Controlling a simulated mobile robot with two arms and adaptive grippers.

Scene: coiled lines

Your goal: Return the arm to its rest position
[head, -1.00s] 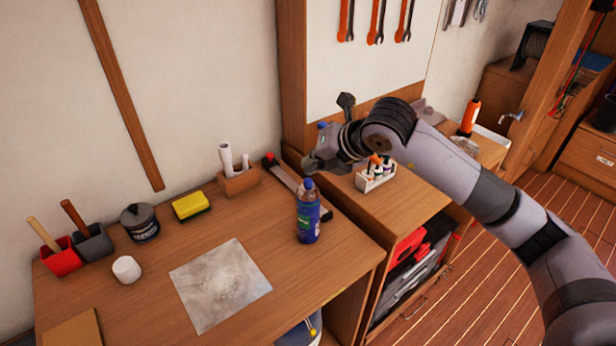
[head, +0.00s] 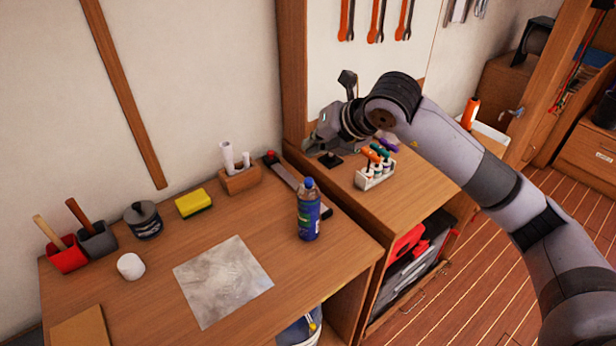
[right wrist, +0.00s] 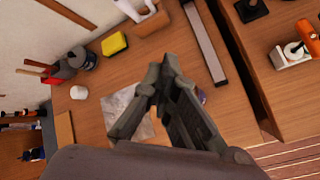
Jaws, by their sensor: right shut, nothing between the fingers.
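My right arm (head: 455,150) comes in from the right over the right-hand cabinet top. My right gripper (head: 312,147) is above the left rear part of that top, clear of the surface, with its fingers shut and empty. In the right wrist view its fingers (right wrist: 160,78) meet at the tips, with the workbench below them. A small black-based object (head: 330,160) stands under the gripper. My left gripper is in neither view.
A blue bottle (head: 308,212) stands on the workbench (head: 120,300), with a yellow sponge (head: 195,204), a dark pot (head: 143,220) and a grey sheet (head: 222,280). Wrenches (head: 376,22) hang behind.

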